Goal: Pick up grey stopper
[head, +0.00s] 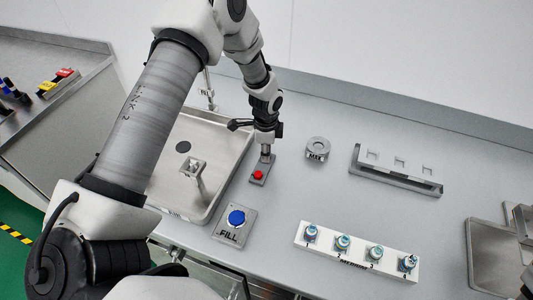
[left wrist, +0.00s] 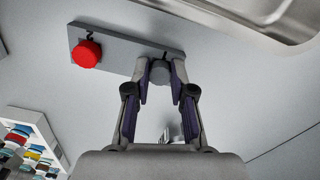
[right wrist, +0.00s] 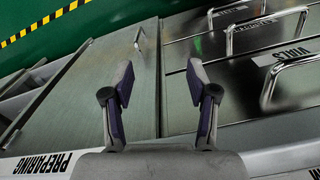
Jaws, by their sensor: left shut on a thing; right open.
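The grey stopper (left wrist: 160,72) sits at one end of a small grey plate (left wrist: 118,42) in the left wrist view. A red stopper (left wrist: 87,54) stands at the plate's other end. My left gripper (left wrist: 160,68) is shut on the grey stopper, with a finger on each side of it. In the head view my left gripper (head: 267,152) reaches down over the far end of the plate, and the red stopper (head: 258,174) shows in front; the grey one is mostly hidden by the fingers. My right gripper (right wrist: 160,85) is open and empty, over cabinet fronts.
A metal sink (head: 228,160) lies left of the plate. A blue FILL button (head: 236,217) is in front. A white holder (head: 330,262) carries several blue-topped vials.

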